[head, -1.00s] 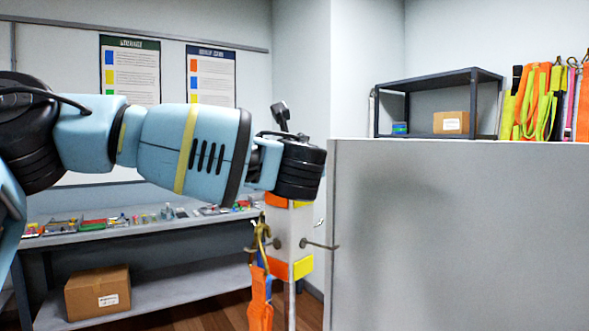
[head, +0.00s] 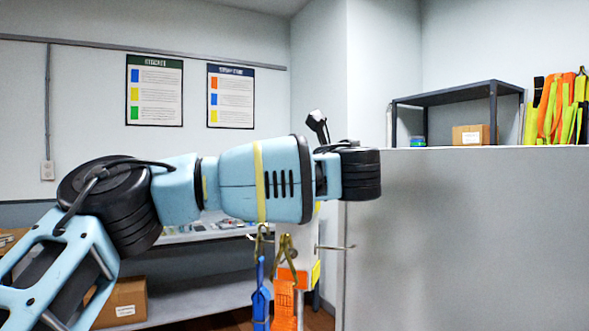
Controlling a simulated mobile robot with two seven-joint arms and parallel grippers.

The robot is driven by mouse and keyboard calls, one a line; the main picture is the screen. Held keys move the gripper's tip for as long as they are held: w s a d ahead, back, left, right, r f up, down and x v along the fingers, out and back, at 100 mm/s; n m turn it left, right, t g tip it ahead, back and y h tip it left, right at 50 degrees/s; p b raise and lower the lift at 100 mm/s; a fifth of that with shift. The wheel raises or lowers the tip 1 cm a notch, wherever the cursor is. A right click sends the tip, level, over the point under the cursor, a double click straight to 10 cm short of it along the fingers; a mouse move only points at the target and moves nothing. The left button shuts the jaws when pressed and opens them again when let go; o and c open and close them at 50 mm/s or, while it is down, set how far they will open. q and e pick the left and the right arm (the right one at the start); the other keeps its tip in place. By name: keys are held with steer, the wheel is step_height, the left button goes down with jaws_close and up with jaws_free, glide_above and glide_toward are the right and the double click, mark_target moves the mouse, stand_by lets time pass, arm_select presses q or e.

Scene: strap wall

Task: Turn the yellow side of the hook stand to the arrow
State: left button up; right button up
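The hook stand (head: 304,230) is a pale upright post in front of the bench, left of the grey partition. Its upper part is hidden behind my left arm. An orange patch (head: 292,277) faces me, and the yellow patch (head: 315,274) shows as a narrow strip on its right side. A blue strap (head: 261,303) and an orange strap (head: 284,304) hang from gold clips on its left and front. A bare hook (head: 335,247) points right. My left arm stretches across above it, but its fingers are hidden. My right gripper is out of view. I see no arrow.
The tall grey partition (head: 470,235) stands close on the right of the post. The bench (head: 195,302) is behind, with a cardboard box (head: 125,303) on its low shelf. A black rack (head: 458,93) and bright straps (head: 557,110) show beyond the partition.

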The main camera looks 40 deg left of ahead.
arm_select(q)
steer(key=shift+r, duration=0.15)
steer(key=o, duration=1.3)
steer(key=shift+o, duration=0.2)
